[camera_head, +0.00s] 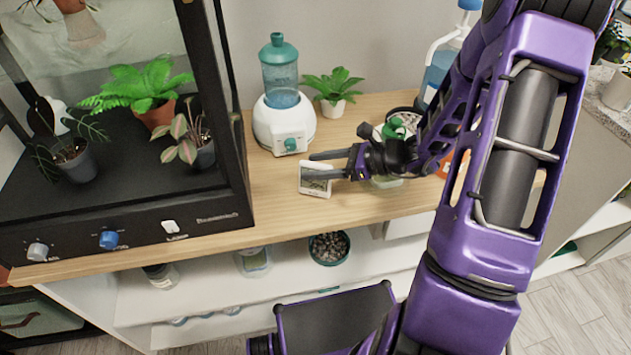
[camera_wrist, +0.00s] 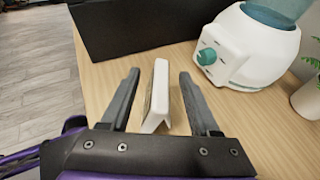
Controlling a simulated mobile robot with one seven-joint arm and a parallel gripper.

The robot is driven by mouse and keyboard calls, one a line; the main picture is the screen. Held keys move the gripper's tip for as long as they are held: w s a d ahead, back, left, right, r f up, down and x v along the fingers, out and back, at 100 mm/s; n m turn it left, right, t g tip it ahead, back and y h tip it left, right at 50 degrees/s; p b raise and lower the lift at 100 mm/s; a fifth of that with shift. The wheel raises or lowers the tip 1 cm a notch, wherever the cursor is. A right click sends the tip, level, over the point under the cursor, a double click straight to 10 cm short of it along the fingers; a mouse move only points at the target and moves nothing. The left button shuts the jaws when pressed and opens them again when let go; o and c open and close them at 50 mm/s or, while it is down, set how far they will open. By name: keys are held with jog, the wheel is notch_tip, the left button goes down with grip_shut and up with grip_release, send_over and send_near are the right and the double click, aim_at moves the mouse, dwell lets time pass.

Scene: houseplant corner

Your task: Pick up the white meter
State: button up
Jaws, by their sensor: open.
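The white meter (camera_head: 315,180) stands on the wooden table near its front edge, with a small grey display facing the front. In the wrist view the meter (camera_wrist: 158,92) shows edge-on as a thin white slab, leaning a little. My gripper (camera_head: 310,166) reaches in from the right and is open. In the wrist view its two dark fingers (camera_wrist: 160,85) stand on either side of the meter, with a gap showing on both sides. One finger hides part of the meter in the head view.
A white humidifier with a teal tank (camera_head: 284,125) stands just behind the meter. A black terrarium (camera_head: 130,215) is to the left. A small potted plant (camera_head: 334,90) is at the back. Bottles and a pebble bowl (camera_head: 329,247) sit on the shelf below.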

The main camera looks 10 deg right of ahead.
jog(key=shift+w+a+f, duration=0.1)
jog(key=shift+a, duration=0.1)
grip_shut()
dwell(0.4)
